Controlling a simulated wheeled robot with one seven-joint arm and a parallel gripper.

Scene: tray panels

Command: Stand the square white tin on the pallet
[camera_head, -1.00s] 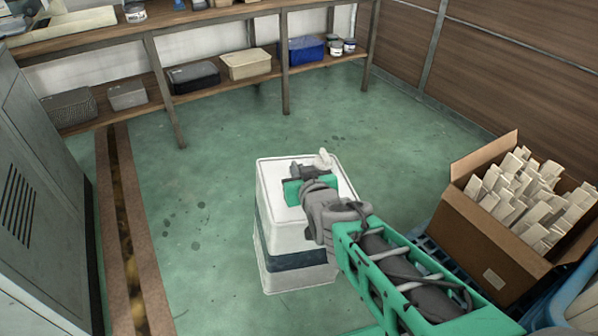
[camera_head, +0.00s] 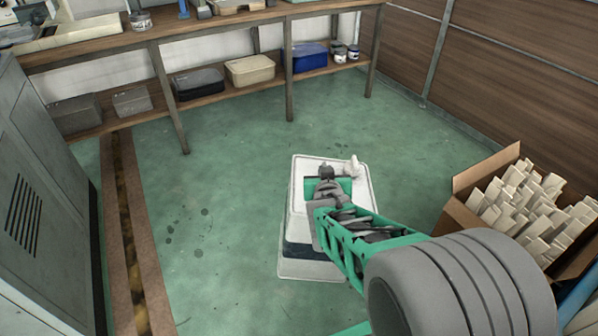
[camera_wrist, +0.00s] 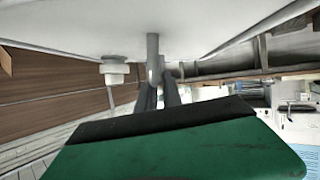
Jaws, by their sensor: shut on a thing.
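The square white tin (camera_head: 298,218), with a dark band round its lower part, is in the middle of the head view. My gripper (camera_head: 326,172) is above its top and shut on its handle. The tin's white top (camera_wrist: 215,22) fills the upper wrist view, with the grey handle bar (camera_wrist: 153,50) between my dark fingers. A white spout or cap (camera_wrist: 113,76) shows beside it. My arm hides the tin's right side. I cannot tell whether its base touches the floor. No pallet is clearly in view.
An open carton (camera_head: 457,219) of pale pieces stands at right, with a blue edge (camera_head: 576,287) beside it. A grey cabinet (camera_head: 45,190) stands at left. A shelf bench (camera_head: 220,92) with bins lines the back. Green floor is clear between.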

